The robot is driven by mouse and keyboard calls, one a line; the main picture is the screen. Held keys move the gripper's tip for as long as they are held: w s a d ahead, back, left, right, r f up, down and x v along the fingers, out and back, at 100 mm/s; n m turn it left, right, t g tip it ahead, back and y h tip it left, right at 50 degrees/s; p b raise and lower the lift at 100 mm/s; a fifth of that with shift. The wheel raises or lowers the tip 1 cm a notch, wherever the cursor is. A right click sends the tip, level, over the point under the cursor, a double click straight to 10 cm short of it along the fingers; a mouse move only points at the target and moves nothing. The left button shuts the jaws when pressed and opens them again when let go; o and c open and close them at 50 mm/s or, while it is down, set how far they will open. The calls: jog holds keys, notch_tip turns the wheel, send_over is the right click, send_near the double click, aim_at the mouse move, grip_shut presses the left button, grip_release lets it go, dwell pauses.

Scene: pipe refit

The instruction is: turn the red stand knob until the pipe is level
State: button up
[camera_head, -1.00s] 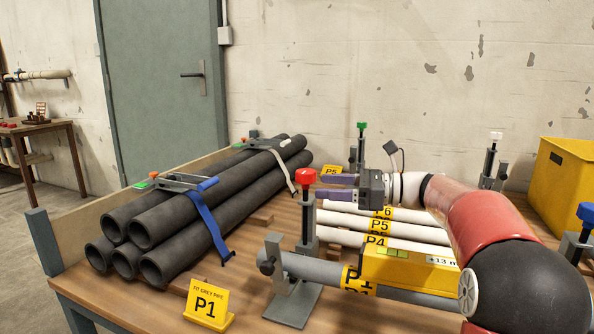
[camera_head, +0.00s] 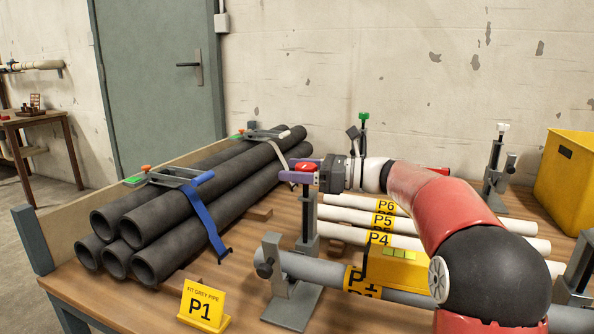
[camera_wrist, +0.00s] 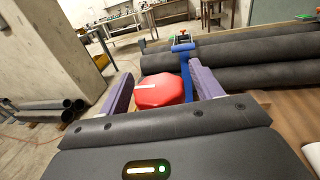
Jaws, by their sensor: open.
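The red stand knob (camera_head: 305,167) tops the grey stand post (camera_head: 307,222) at the left end of the grey pipe P1 (camera_head: 318,270). In the wrist view the red knob (camera_wrist: 158,92) lies between the two purple fingers, with a white mark on its top. My gripper (camera_head: 300,171) is open around the knob; a gap shows on the right side, and I cannot tell whether the left finger touches.
Black pipes (camera_head: 190,215) are strapped in a stack at the left. White pipes (camera_head: 350,217) lie behind the grey pipe. A yellow P1 sign (camera_head: 203,306) stands in front. A yellow bin (camera_head: 568,180) is at the right.

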jog(key=shift+c, duration=0.5)
jog(key=c, duration=0.9)
jog(key=shift+m+t, duration=0.3)
jog(key=shift+t, duration=0.3)
